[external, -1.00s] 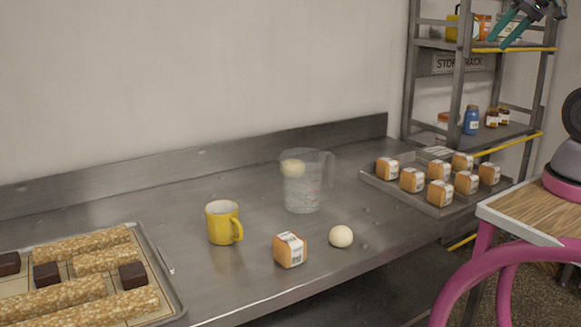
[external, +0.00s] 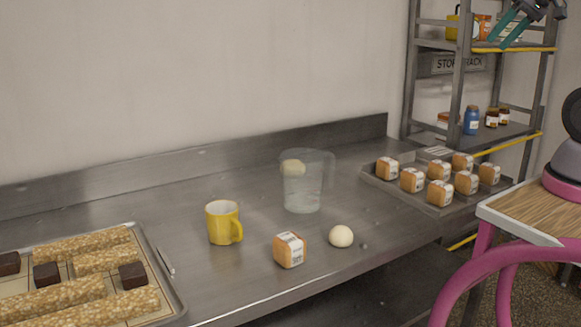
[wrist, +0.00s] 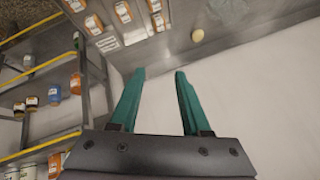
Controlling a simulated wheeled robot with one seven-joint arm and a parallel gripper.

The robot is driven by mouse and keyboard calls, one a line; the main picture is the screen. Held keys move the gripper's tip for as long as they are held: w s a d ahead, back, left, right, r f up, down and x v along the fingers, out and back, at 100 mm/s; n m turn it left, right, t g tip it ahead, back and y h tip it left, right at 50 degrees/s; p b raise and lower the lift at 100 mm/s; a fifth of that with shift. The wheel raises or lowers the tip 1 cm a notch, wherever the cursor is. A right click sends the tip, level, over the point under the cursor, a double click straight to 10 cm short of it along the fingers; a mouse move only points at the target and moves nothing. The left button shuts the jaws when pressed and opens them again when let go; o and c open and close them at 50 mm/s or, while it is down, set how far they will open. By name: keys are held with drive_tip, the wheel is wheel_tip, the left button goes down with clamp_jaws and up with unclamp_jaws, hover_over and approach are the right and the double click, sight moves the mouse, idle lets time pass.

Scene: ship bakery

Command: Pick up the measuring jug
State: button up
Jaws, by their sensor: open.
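The measuring jug (external: 302,190) is clear plastic and stands upright on the steel counter (external: 250,270), in the middle of the external view. A pale dough ball (external: 293,168) shows at its upper part; I cannot tell whether it is inside or behind the wall. My gripper (external: 506,28) is high at the upper right, by the shelf rack, far from the jug. Its teal fingers are apart and empty. In the wrist view my gripper (wrist: 158,72) is also open, and a pale round ball (wrist: 197,35) shows beyond it.
A yellow mug (external: 222,224), a small packaged loaf (external: 289,250) and a dough ball (external: 341,236) stand near the jug. A tray of loaves (external: 400,198) lies to the right. A tray of pastry bars (external: 172,300) lies at left. The rack (external: 458,90) rises at right.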

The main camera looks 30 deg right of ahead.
sight(333, 176)
drive_tip(key=shift+f, duration=0.1)
drive_tip(key=w+a+f+n+g+h, duration=0.2)
drive_tip(key=w+a+f+n+h, duration=0.3)
drive_tip(key=w+f+n, duration=0.5)
drive_tip(key=w+a+f+n+g+h, duration=0.15)
drive_tip(key=w+f+n+h, duration=0.45)
drive_tip(key=f, duration=0.6)
drive_tip(key=a+f+n+t+y, duration=0.2)
drive_tip(key=a+f+n+t, duration=0.2)
drive_tip(key=a+n, duration=0.3)
drive_tip(key=a+f+n+t+y, duration=0.2)
drive_tip(key=a+f+n+t, duration=0.3)
drive_tip(key=a+f+n, duration=0.2)
drive_tip(key=a+f+n+t+y, duration=0.2)
drive_tip(key=a+f+n+t, duration=0.3)
drive_tip(key=a+n, duration=0.3)
drive_tip(key=shift+w+a+f+y, duration=0.15)
drive_tip(key=shift+a+f, duration=0.05)
drive_tip(key=shift+a, duration=0.3)
drive_tip(key=shift+w+a+f+y, duration=0.1)
drive_tip(key=shift+a+f, duration=0.1)
drive_tip(key=shift+a, duration=0.35)
drive_tip(key=shift+w+a+f+y, duration=0.15)
drive_tip(key=shift+a+f, duration=0.05)
drive_tip(key=shift+a, duration=0.3)
drive_tip(key=w, duration=1)
drive_tip(key=shift+w+d+f, duration=0.15)
drive_tip(key=shift+w+d, duration=0.2)
clamp_jaws()
